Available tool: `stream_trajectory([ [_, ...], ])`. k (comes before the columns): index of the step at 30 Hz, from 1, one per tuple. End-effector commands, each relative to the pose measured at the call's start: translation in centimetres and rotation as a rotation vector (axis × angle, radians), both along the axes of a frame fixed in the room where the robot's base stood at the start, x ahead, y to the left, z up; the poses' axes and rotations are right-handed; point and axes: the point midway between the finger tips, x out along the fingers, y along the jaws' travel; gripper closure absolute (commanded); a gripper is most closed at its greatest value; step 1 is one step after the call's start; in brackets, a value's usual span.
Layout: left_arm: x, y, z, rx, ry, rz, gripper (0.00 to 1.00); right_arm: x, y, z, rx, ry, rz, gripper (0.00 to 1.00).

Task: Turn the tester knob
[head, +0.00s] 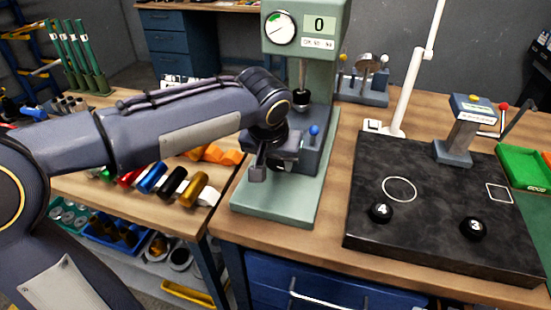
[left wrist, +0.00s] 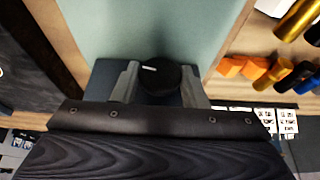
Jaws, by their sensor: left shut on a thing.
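The tester (head: 325,70) is a pale green machine with a round white dial (head: 281,28) and a display reading 0. Its green base (head: 275,205) rests on the wooden bench. My left gripper (head: 268,166) is low at the front of the tester, above its base. In the left wrist view, the black round knob (left wrist: 160,76) with a white mark sits between the two grey fingers, which are shut on it from both sides. The white mark is near the knob's upper left. In the head view my gripper hides the knob. My right gripper is not in view.
A blue-topped lever (head: 314,130) stands beside my left gripper. Several coloured cylinders (head: 153,178) lie left of the tester. A black slab (head: 430,200) with two black knobs marked 4 and 3 is to the right. A green tray (head: 524,166) is farther right.

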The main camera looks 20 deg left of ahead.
Motion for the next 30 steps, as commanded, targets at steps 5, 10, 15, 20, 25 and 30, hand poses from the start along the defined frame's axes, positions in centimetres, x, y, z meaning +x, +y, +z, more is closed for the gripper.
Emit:
stream_trajectory([
  [5,-0.03,-0.47,0.06,0.158,-0.004,-0.008,0.83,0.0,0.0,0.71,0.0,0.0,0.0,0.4],
  [10,-0.02,-0.42,-0.05,0.275,-0.008,-0.003,0.83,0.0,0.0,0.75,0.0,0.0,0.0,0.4],
  [15,-0.01,-0.36,-0.06,0.282,-0.01,0.001,0.83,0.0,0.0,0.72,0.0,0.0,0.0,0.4],
  [20,-0.01,-0.36,-0.06,0.28,-0.01,0.0,0.54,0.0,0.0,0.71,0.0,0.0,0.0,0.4],
  [25,-0.01,-0.35,-0.05,0.28,-0.01,0.0,0.39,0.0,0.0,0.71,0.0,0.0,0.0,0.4],
  [30,-0.01,-0.34,-0.04,0.28,-0.01,0.0,0.39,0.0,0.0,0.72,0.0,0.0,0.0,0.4],
])
